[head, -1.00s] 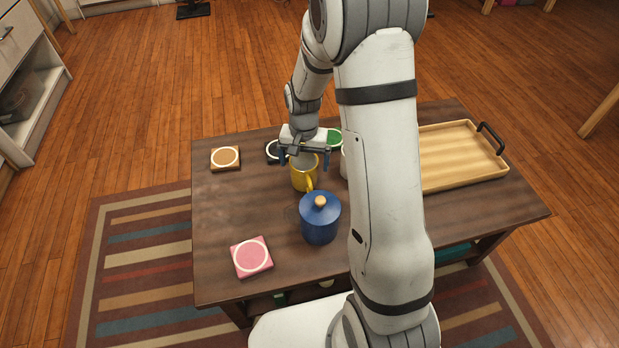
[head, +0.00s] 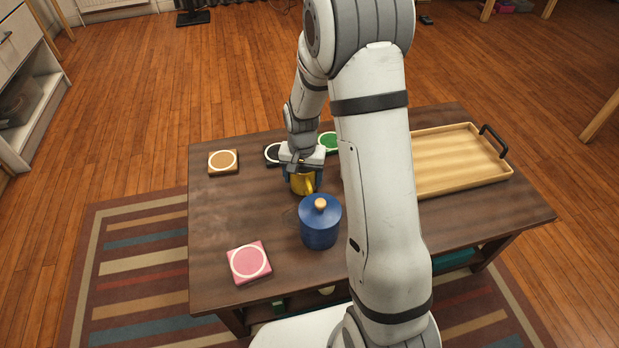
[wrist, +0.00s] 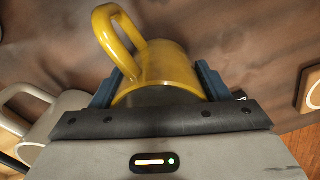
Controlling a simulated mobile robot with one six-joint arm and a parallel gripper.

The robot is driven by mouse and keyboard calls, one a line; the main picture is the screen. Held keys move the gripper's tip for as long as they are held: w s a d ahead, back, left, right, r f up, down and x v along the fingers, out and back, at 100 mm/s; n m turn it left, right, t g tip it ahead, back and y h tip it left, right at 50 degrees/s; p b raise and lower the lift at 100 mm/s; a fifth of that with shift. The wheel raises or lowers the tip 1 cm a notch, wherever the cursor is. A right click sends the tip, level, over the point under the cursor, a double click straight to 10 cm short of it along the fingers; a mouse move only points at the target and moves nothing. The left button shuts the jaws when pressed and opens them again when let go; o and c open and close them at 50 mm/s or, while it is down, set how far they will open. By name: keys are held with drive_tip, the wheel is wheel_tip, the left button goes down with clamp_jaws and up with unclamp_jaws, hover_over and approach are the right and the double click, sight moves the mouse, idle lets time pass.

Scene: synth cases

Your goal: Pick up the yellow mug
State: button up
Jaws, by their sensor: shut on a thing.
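The yellow mug (head: 304,184) stands on the dark wooden table (head: 245,205), behind the blue lidded jar. My gripper (head: 303,174) is over the mug from above, with its fingers on either side of it. In the wrist view the yellow mug (wrist: 165,68) sits between the two blue fingers of my gripper (wrist: 158,88), which are shut on its body. Its handle points away from the palm. The gripper hides the mug's top in the head view. I see no clear gap between mug and table.
The blue jar (head: 320,225) stands close in front of the mug. A light-coloured mug (wrist: 62,118) is beside my gripper. Pink (head: 249,262), brown (head: 223,162), black (head: 273,153) and green (head: 329,141) coasters lie around. A wooden tray (head: 455,160) is at right.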

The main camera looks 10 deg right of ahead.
drive_tip(key=c, duration=0.5)
